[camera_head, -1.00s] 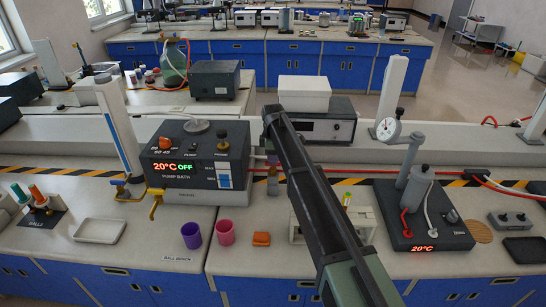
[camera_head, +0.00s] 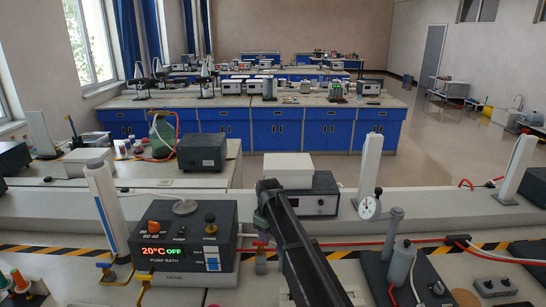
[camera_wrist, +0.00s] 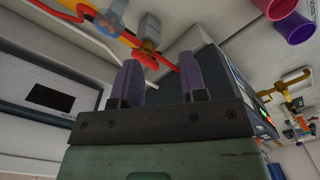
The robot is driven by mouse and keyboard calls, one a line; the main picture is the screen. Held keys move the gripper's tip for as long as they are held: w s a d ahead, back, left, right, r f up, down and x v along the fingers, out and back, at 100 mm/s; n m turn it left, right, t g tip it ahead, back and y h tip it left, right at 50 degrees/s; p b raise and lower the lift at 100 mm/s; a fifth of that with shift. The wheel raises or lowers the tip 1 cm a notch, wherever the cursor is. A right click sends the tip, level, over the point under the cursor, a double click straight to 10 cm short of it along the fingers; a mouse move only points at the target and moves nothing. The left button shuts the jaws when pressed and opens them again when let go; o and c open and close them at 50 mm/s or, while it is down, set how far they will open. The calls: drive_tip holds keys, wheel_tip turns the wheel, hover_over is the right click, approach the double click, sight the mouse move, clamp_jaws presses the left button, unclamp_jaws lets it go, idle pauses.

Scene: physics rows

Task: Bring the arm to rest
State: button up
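My gripper (camera_wrist: 160,82) shows in the wrist view, with two purple-grey fingers standing apart on a dark plate and nothing between them. In the head view my dark arm (camera_head: 295,245) reaches up from the bottom middle over the front bench. Behind the fingers in the wrist view are a red-handled valve (camera_wrist: 146,58) and a dark box with a lit panel, the pump bath (camera_wrist: 225,85). I see no contact between the fingers and anything.
The pump bath (camera_head: 185,245) reads 20°C OFF, left of my arm. A white box (camera_head: 288,170) sits on a dark instrument behind it. A dial gauge (camera_head: 370,208) and a grey-cylinder device (camera_head: 400,265) stand at right. Pink and purple cups (camera_wrist: 290,25) show in the wrist view.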

drive_tip(key=s+d+m, duration=0.3)
drive_tip(key=s+d, duration=0.3)
drive_tip(key=s, duration=0.4)
drive_tip(key=s+d+f+m+b, duration=0.1)
drive_tip(key=s+d+m, duration=0.3)
drive_tip(key=s+d, duration=0.3)
drive_tip(key=s+d+f+m+b, duration=0.1)
drive_tip(key=s+d+m, duration=0.2)
drive_tip(key=s+d, duration=0.4)
drive_tip(key=s, duration=0.6)
drive_tip(key=shift+d+m, duration=0.25)
drive_tip(key=shift+m, duration=0.15)
